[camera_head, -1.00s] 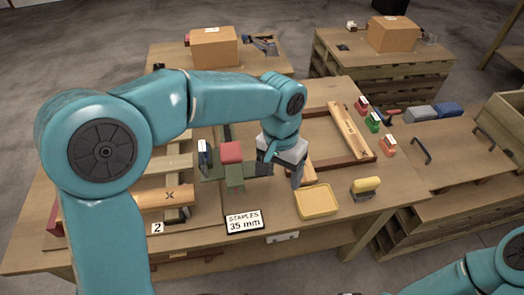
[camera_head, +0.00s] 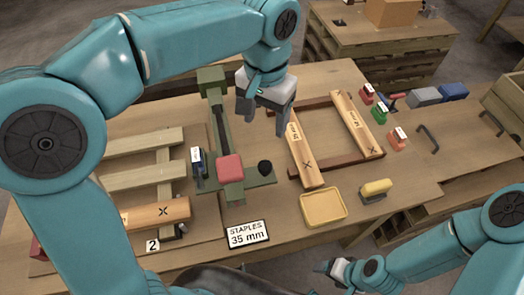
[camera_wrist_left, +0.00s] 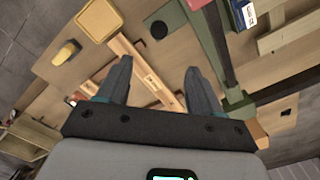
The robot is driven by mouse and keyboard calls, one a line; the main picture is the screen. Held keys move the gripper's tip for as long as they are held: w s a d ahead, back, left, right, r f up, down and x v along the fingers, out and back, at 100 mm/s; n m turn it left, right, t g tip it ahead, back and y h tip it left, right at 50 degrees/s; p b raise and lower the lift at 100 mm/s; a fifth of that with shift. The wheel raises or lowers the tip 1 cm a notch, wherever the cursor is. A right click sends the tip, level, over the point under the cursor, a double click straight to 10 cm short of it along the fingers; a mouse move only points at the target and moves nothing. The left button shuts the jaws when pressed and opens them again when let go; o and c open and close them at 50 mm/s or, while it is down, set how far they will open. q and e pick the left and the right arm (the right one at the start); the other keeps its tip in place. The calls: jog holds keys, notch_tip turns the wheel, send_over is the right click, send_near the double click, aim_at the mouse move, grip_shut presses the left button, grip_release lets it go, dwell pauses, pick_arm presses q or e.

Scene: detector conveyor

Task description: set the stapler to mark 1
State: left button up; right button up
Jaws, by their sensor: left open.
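A green stapler (camera_head: 217,125) with a long dark arm and a red pad (camera_head: 229,167) stands on the table. A black round knob (camera_head: 265,167) is on its green base, to the right of the pad; any mark on it is too small to read. My left gripper (camera_head: 263,112) is open and empty, above the table between the stapler and a wooden frame. In the left wrist view its fingers (camera_wrist_left: 157,68) are apart, with the knob (camera_wrist_left: 160,29) beyond them and the stapler (camera_wrist_left: 222,65) to the right. My right gripper (camera_head: 328,267) shows only small at the bottom.
A sign (camera_head: 247,234) reads "STAPLES 35 mm". A yellow tray (camera_head: 323,206) and a yellow-topped block (camera_head: 376,188) stand at the front. The wooden frame (camera_head: 352,124) lies to the right.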

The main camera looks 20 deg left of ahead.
pick_arm(q)
send_near(265, 165)
notch_tip(265, 165, down, 8)
jog(key=shift+r, duration=0.15)
jog(key=shift+f, duration=0.45)
jog(key=shift+d, duration=0.1)
pick_arm(e)
jog(key=shift+w, duration=0.15)
pick_arm(q)
jog(key=shift+s, duration=0.1)
jog(key=c, duration=0.6)
grip_shut()
